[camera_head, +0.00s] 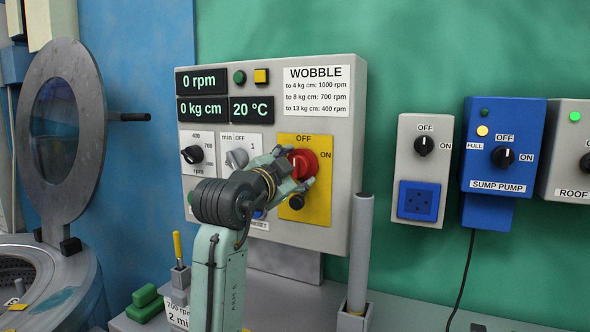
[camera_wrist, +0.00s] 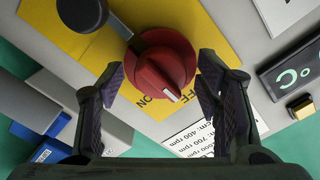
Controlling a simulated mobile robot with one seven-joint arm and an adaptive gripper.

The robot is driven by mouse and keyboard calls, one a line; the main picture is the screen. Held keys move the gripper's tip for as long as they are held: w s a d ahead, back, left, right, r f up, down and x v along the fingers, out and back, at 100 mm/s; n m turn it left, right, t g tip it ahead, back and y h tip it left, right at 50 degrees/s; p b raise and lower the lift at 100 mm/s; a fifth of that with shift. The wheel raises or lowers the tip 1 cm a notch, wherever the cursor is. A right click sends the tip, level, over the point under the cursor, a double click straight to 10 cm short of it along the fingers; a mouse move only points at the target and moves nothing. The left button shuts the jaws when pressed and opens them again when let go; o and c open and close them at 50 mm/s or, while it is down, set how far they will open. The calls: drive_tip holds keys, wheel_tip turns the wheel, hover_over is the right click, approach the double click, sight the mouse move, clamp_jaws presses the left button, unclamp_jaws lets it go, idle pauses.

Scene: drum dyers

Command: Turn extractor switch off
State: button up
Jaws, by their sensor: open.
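The red extractor switch (camera_head: 302,164) sits on a yellow plate (camera_head: 318,203) marked OFF at the top and ON at the right, on the grey control box. In the wrist view the red switch (camera_wrist: 160,65) has a white pointer line towards the lower right; the plate's lettering beside it is partly hidden. My gripper (camera_wrist: 160,75) is open, with one finger on each side of the switch; I cannot tell whether either finger touches it. In the head view my gripper (camera_head: 291,178) partly covers the switch and the plate's left side.
A black knob (camera_head: 297,202) sits just below the red switch. The control box (camera_head: 349,150) also carries displays and two smaller dials. A grey upright tube (camera_head: 360,245) stands right of my arm. The sump pump box (camera_head: 523,130) hangs further right.

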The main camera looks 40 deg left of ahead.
drive_tip(key=v, duration=1.1)
drive_tip(key=shift+s, duration=0.35)
